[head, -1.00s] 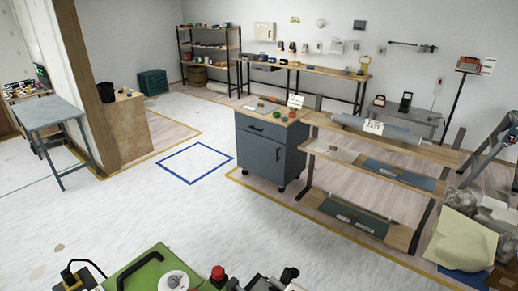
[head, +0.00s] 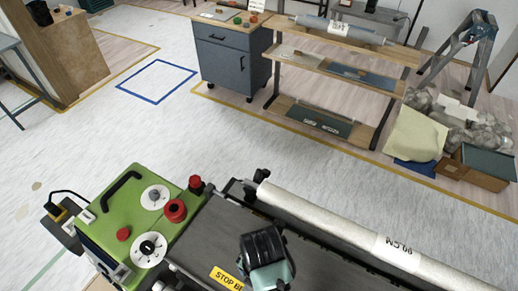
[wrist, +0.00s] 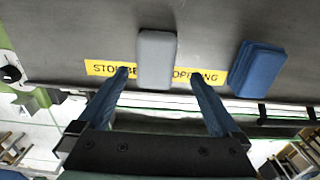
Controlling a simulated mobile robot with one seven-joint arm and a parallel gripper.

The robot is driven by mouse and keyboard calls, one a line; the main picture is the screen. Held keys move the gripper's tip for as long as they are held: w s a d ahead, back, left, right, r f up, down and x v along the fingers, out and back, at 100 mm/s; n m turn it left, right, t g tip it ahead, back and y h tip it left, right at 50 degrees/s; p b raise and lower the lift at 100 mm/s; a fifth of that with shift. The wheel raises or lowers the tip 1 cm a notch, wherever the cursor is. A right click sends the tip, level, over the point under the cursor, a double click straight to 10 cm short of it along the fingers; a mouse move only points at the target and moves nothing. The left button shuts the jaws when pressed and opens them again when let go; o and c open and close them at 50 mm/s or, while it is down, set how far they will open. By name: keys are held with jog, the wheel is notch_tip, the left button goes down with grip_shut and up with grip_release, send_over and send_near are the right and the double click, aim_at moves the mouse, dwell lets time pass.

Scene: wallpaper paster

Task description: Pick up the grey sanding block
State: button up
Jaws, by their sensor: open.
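The grey sanding block (wrist: 157,58) lies on the dark bed of the paster, across a yellow "STOP BEFORE..." label (wrist: 108,69) in the wrist view. My gripper (wrist: 157,74) is open, with one blue finger to each side of the block in the picture and a gap on both sides. How far the fingertips are above the bed is hard to tell. A blue block (wrist: 257,68) lies to the right of the grey one, apart from it. In the head view my wrist (head: 265,255) is over the bed and hides the grey block.
The paster's green housing (head: 120,215), with red knobs and white dials, stands left of the bed. A long roll marked in cm (head: 330,225) lies along the bed's far side. Shelving (head: 340,70) and a blue cabinet (head: 230,60) stand farther off across open floor.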

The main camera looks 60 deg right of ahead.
jog(key=shift+w+d+f+p, duration=0.1)
jog(key=shift+f+p, duration=0.1)
jog(key=shift+f, duration=0.65)
jog(key=shift+w+f+p, duration=0.15)
jog(key=shift+f+p, duration=0.1)
jog(key=shift+f, duration=0.65)
jog(key=shift+w+d+f+p, duration=0.1)
jog(key=shift+f+p, duration=0.1)
jog(key=shift+f, duration=0.65)
jog(key=shift+a, duration=0.1)
jog(key=shift+c, duration=0.2)
jog(key=c, duration=1.4)
